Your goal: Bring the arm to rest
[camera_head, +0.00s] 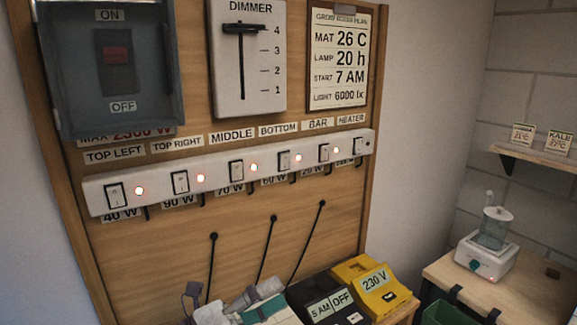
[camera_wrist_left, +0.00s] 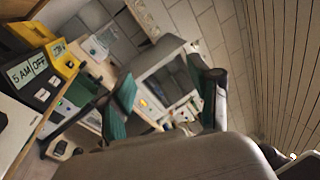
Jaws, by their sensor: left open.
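My left gripper (camera_head: 250,303) shows at the bottom of the head view, below the wooden control board and left of the black timer box. Its grey body and teal pads are partly cut off by the frame edge. In the left wrist view its two teal-padded fingers (camera_wrist_left: 165,80) stand wide apart with nothing between them. My right gripper is in neither view.
A wooden board (camera_head: 155,245) carries a white switch strip (camera_head: 215,184) with several red lights, a dimmer (camera_head: 249,60) and a grey switch box (camera_head: 112,65). A black timer (camera_head: 325,303) and yellow box (camera_head: 372,287) sit below. A humidifier (camera_head: 487,250) stands right.

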